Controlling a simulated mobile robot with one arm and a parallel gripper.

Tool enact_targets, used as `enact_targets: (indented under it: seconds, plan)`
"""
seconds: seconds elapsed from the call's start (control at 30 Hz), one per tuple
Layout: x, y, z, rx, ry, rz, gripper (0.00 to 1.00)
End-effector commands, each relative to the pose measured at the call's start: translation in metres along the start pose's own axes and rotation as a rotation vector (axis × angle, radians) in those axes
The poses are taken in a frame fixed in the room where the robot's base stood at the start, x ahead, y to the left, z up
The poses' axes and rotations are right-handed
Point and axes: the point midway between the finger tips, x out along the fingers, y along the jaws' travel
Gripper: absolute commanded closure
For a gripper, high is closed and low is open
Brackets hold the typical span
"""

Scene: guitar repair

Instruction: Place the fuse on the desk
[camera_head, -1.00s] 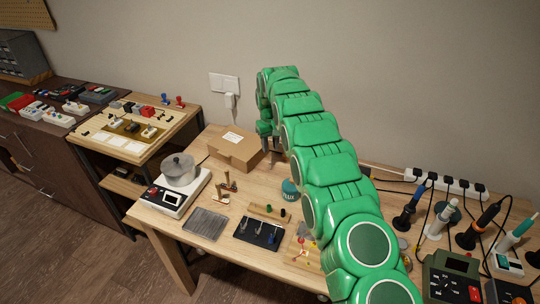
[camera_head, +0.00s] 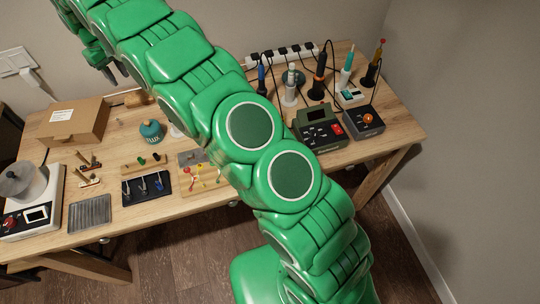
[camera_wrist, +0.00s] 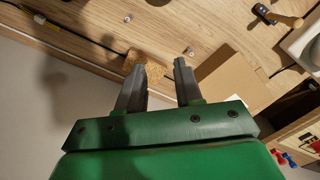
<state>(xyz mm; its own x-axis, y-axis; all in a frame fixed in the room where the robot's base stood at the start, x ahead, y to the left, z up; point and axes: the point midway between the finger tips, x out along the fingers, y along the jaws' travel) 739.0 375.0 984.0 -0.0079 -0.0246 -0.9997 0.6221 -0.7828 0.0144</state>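The wooden desk (camera_head: 402,128) fills the middle of the head view. I cannot pick out the fuse for certain. A small metallic cylinder (camera_wrist: 188,51) lies on the wood just beyond my right finger in the wrist view, and a similar one (camera_wrist: 127,18) lies farther off; either may be a fuse. My gripper (camera_wrist: 160,62) is open, its two grey fingers apart with nothing visibly held between them. In the head view my gripper (camera_head: 112,74) hangs above the desk's back edge, near the cardboard box, partly hidden by my green arm.
The cardboard box (camera_head: 75,122) stands at the back left, with a brown cork-like piece (camera_wrist: 153,70) near it. Soldering tools and the power strip (camera_head: 285,54) crowd the right.

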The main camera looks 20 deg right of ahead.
Motion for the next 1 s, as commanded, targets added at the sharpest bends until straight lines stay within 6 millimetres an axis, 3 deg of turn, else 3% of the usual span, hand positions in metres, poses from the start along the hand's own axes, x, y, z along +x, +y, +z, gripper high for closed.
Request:
enact_targets:
  seconds: [0.2, 0.5, 1.0]
  plan:
    - [-0.035, 0.030, 0.046, 0.066, -0.014, 0.004, 0.65]
    - [-0.075, 0.060, 0.115, 0.154, -0.033, 0.004, 0.65]
    - [-0.123, 0.085, 0.245, 0.296, -0.059, -0.004, 0.65]
